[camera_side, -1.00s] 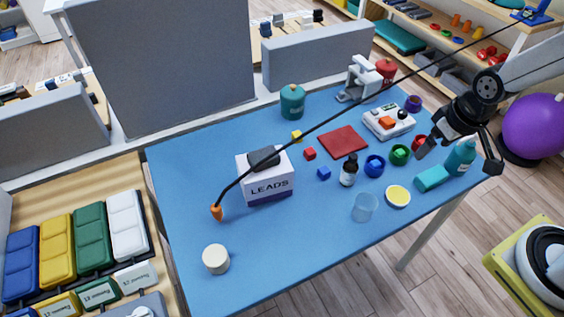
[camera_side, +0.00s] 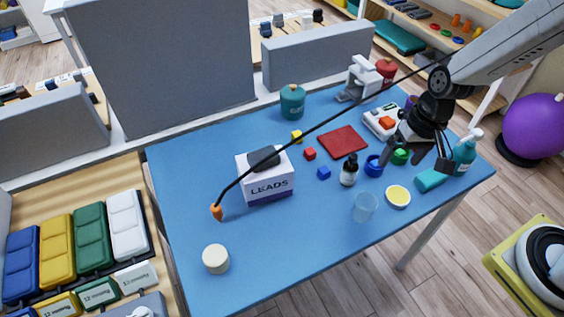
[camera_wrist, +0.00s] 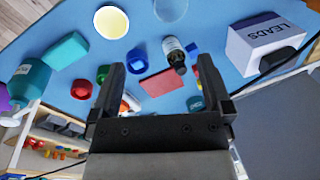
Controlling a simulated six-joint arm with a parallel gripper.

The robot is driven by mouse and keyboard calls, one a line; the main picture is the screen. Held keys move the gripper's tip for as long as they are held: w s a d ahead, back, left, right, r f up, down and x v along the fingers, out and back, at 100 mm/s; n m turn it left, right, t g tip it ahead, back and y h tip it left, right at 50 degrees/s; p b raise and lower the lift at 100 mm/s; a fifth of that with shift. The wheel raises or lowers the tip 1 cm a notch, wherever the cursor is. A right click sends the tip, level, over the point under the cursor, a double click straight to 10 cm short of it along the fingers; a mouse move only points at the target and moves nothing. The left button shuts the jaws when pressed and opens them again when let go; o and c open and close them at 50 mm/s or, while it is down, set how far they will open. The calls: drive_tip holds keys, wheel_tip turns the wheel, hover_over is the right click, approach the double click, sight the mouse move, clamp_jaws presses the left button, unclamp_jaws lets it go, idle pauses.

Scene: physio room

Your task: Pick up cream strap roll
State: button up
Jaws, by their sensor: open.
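The cream strap roll (camera_side: 216,259) stands on the blue table near its front left corner in the side view. I cannot make it out in the wrist view. My gripper (camera_side: 416,161) is over the right part of the table, far to the right of the roll. In the wrist view my gripper (camera_wrist: 165,75) has its two fingers wide apart, with nothing held between them.
A clear cup (camera_side: 364,208), a dark bottle (camera_side: 349,171), a yellow-topped dish (camera_side: 398,197) and a teal pump bottle (camera_side: 464,155) stand right. Table (camera_side: 300,240) is bare at front centre.

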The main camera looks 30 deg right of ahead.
drive_tip(key=w+a+f+m+g+y, duration=0.2)
drive_tip(key=a+f+m+y, duration=0.15)
drive_tip(key=a, duration=0.65)
drive_tip(key=w+a+f+m+g+y, duration=0.1)
drive_tip(key=w+a+f+m+y, duration=0.25)
drive_tip(key=a, duration=0.75)
drive_tip(key=m+t+y, duration=0.2)
drive_tip(key=m+y, duration=0.3)
drive_tip(key=m, duration=0.2)
approach(216, 259)
drive_tip(key=shift+w+a+f, duration=0.3)
drive_tip(key=shift+a+f, duration=0.2)
drive_tip(key=shift+a, duration=0.1)
drive_tip(key=shift+w+a+f, duration=0.3)
drive_tip(key=shift+a+f, duration=0.2)
drive_tip(key=shift+a, duration=0.1)
drive_tip(key=shift+a+f+h, duration=0.15)
drive_tip(key=shift+a+f, duration=0.1)
drive_tip(key=shift+a, duration=0.3)
drive_tip(key=shift+a+f+h, duration=0.15)
drive_tip(key=shift+a+f, duration=0.1)
drive_tip(key=shift+a, duration=0.35)
drive_tip(key=shift+s+a, duration=0.1)
drive_tip(key=shift+x, duration=2.5)
drive_tip(key=shift+s+f, duration=0.1)
drive_tip(key=shift+f, duration=0.05)
drive_tip(key=c, duration=1.1)
